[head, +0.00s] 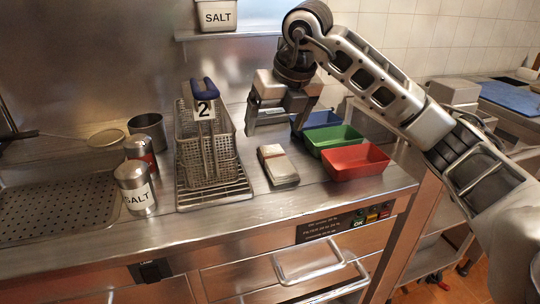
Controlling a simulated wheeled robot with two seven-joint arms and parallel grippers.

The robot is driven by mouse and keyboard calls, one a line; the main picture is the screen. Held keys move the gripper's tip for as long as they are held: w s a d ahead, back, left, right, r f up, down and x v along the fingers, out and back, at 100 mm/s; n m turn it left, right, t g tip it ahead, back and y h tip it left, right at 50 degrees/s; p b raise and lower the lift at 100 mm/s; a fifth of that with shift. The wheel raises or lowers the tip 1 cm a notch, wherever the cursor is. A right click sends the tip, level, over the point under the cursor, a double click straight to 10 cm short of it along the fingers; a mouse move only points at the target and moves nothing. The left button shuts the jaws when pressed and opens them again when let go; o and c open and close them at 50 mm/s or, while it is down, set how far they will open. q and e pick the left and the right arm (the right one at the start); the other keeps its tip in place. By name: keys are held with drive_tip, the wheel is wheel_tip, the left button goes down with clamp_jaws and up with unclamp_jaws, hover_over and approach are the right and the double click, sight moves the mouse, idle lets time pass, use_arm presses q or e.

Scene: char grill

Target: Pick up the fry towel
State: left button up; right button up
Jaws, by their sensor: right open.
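The fry towel looks to be the small folded beige and grey cloth (278,166) lying flat on the steel counter, right of the fry basket. My right gripper (274,128) hangs above and just behind the cloth, with its fingers pointing down. It is open and looks empty, and it appears apart from the cloth. My left gripper is not in view.
A wire fry basket (207,150) marked 2 stands on a rack left of the cloth. Red (354,163), green (333,138) and blue (318,120) trays stand to the right. A salt shaker (136,189) stands farther left. Bare counter lies in front of the cloth.

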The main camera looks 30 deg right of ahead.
drive_tip(key=d+r+h, duration=0.1)
drive_tip(key=d+r, duration=0.1)
drive_tip(key=d, duration=0.1)
drive_tip(key=m, duration=0.1)
hover_over(278, 159)
drive_tip(key=s, duration=0.2)
drive_tip(key=f, duration=0.9)
drive_tip(key=shift+s+a+f, duration=0.1)
drive_tip(key=shift+a+f, duration=0.1)
drive_tip(key=shift+f, duration=0.05)
drive_tip(key=shift+p+x, duration=0.75)
drive_tip(key=shift+x, duration=1.95)
drive_tip(key=shift+s+h, duration=0.1)
drive_tip(key=shift+h, duration=0.2)
drive_tip(key=c, duration=1.1)
